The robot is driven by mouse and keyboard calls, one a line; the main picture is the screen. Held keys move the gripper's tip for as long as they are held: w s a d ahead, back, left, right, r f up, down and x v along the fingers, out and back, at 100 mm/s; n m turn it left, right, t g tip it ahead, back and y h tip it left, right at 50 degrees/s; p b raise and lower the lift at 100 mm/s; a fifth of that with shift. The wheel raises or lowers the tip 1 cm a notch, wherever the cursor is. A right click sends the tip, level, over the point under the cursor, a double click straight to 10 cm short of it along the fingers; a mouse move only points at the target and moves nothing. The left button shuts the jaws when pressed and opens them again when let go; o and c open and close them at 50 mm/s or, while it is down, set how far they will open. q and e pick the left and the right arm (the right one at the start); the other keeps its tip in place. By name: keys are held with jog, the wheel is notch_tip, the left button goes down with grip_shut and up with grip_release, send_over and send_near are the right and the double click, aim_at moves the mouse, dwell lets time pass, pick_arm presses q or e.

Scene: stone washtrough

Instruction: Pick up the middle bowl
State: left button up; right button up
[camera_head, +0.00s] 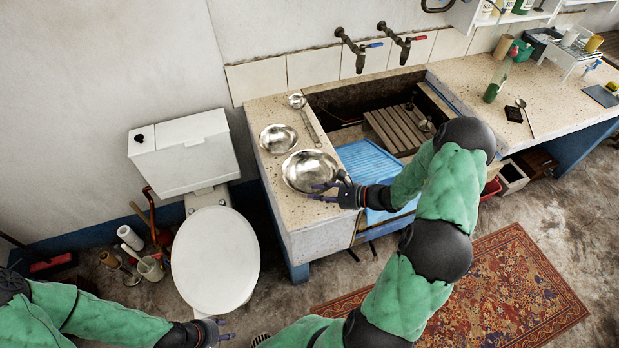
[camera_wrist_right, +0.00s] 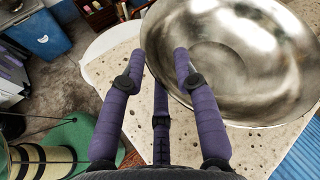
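Two shiny metal bowls stand on the stone counter left of the basin: a large bowl (camera_head: 306,167) at the front and a smaller bowl (camera_head: 278,138) behind it. A metal ladle (camera_head: 297,101) lies behind them, its handle running beside the smaller bowl. My right gripper (camera_head: 318,192) is at the front right rim of the large bowl. My left gripper (camera_head: 226,330) is open and empty, low beside the toilet.
A blue ribbed drainer (camera_head: 368,160) and a wooden slatted rack (camera_head: 392,128) lie in the basin. Two taps (camera_head: 400,42) are on the wall behind. The white toilet (camera_head: 215,260) stands left of the counter. A glass with green liquid (camera_head: 492,90) stands on the right counter.

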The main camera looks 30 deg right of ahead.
jog(key=x, duration=0.3)
jog(key=shift+w+f, duration=0.1)
grip_shut()
